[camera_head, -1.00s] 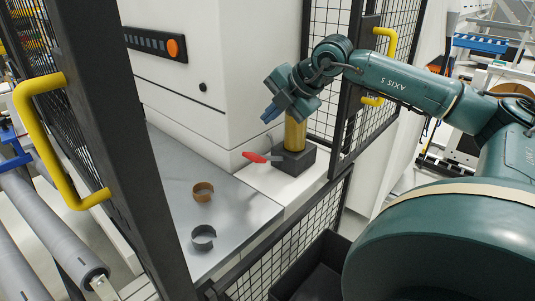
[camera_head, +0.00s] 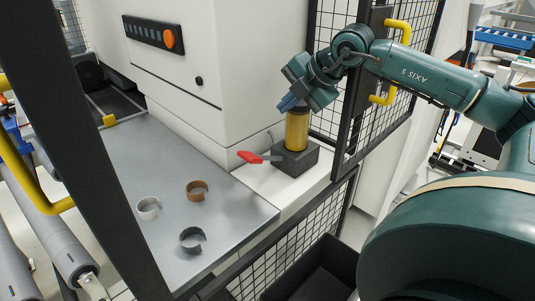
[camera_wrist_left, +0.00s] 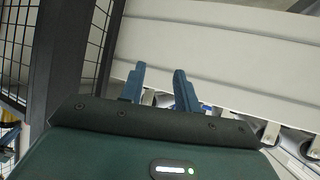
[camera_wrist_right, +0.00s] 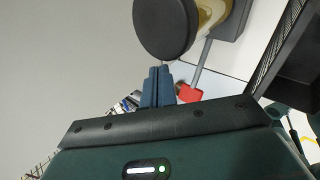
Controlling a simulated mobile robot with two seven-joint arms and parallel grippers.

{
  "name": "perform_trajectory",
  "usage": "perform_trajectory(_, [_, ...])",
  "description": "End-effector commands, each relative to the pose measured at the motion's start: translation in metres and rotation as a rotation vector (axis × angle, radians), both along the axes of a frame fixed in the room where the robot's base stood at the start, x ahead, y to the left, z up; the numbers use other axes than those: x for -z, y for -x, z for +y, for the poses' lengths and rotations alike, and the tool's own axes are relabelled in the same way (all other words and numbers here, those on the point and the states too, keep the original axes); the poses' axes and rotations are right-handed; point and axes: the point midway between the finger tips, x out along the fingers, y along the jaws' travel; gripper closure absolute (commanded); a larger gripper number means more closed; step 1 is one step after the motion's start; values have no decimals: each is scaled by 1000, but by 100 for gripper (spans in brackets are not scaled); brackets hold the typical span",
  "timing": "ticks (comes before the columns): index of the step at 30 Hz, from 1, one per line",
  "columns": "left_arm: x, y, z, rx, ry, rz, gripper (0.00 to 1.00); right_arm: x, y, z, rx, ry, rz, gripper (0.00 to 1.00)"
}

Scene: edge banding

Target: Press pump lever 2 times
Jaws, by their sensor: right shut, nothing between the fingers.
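The pump is a brass cylinder (camera_head: 297,131) on a dark block (camera_head: 296,158), with a grey-rod lever ending in a red handle (camera_head: 250,157) to the left. The handle looks about level. My right gripper (camera_head: 288,104) is shut and empty, by the cylinder's top in the head view. In the right wrist view, its fingertips (camera_wrist_right: 158,72) are just below a dark round cap (camera_wrist_right: 165,28) and beside the red handle (camera_wrist_right: 189,93); I cannot tell whether they touch either. My left gripper (camera_wrist_left: 158,82) shows only in its wrist view, open and empty.
A grey table (camera_head: 226,210) holds a brown ring (camera_head: 197,184), a white ring (camera_head: 143,213) and a black ring (camera_head: 190,246). The white machine (camera_head: 225,70) stands behind. Mesh guards (camera_head: 352,120) flank the pump; a dark bin (camera_head: 310,277) is below.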

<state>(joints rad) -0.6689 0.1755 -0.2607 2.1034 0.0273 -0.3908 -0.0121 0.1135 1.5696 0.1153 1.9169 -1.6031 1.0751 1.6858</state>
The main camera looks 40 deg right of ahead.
Motion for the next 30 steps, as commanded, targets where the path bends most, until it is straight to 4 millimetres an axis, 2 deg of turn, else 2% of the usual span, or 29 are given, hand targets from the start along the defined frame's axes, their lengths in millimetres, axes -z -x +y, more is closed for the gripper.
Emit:
perform_trajectory(5, [3,0,0,0,-1,-1,68,9,0,4,-1,-1,1,100])
perform_trajectory(12, [5,-1,-1,10,-1,-10,68,37,2,19,-3,1,5,100])
perform_trajectory(15, [-11,0,-1,14,-3,-10,68,42,3,27,-2,-1,4,100])
perform_trajectory(17, [-14,0,0,12,-6,-7,68,49,3,31,-3,-3,2,100])
perform_trajectory(21, [-6,1,5,1,-14,7,68,65,3,37,-1,-2,1,100])
perform_trajectory(30, [0,2,6,-17,-10,26,68,77,4,43,-1,-1,0,100])
